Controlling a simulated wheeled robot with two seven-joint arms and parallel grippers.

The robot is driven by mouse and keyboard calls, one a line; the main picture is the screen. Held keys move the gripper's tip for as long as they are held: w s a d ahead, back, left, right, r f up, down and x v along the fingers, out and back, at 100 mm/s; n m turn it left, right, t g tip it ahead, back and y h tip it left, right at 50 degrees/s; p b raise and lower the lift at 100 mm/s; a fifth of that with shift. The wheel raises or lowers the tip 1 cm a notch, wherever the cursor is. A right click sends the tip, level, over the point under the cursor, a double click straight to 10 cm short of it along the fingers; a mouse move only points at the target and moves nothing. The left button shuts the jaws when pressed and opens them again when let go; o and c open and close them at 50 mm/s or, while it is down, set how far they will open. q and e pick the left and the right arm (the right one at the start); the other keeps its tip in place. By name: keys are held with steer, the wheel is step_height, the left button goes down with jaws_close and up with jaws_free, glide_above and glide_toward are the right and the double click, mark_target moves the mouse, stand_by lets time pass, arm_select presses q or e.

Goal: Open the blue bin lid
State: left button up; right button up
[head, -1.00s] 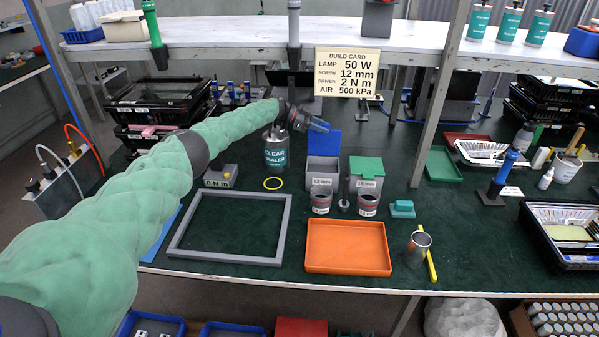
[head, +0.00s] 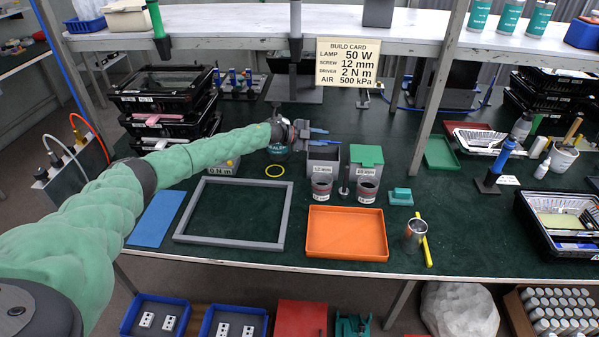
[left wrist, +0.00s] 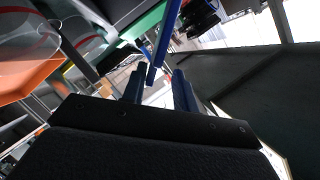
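The grey bin labelled 12 mm (head: 320,168) stands on the green bench, left of the bin with a green lid (head: 366,155). Its top looks open, showing a grey inside. My left gripper (head: 327,137) is at the bin's rear edge, its blue fingers apart and pointing right. The blue lid is hard to make out in the head view, where the fingers cover its place. In the left wrist view a thin blue strip (left wrist: 165,38), probably the lid's edge, runs close to the gap between the open fingertips (left wrist: 158,73). Contact cannot be told. My right gripper is out of view.
Two labelled cups (head: 321,189) stand before the bins. An orange tray (head: 346,253) and a grey frame (head: 232,242) lie nearer. A can stands behind the left gripper, mostly hidden. The build card (head: 348,62) hangs above from the shelf.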

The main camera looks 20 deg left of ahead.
mark_target(319, 164)
arm_select(q)
steer(key=s+f+m+t+b, duration=0.1)
steer(key=f+m+b, duration=0.1)
steer(key=b, duration=0.4)
steer(key=s+f+m+t+h+b, duration=0.1)
steer(key=f+m+b, duration=0.1)
steer(key=f+b, duration=0.2)
steer(key=s+d+f+m+t+b, duration=0.1)
steer(key=f+m+b, duration=0.1)
steer(key=b, duration=0.6)
steer(key=shift+s+f+m, duration=0.3)
steer(key=shift+f, duration=0.5)
steer(key=shift+s+a, duration=0.15)
steer(key=b+v, duration=0.1)
steer(key=v, duration=0.6)
steer(key=shift+s+a, duration=0.1)
steer(key=shift+a, duration=0.1)
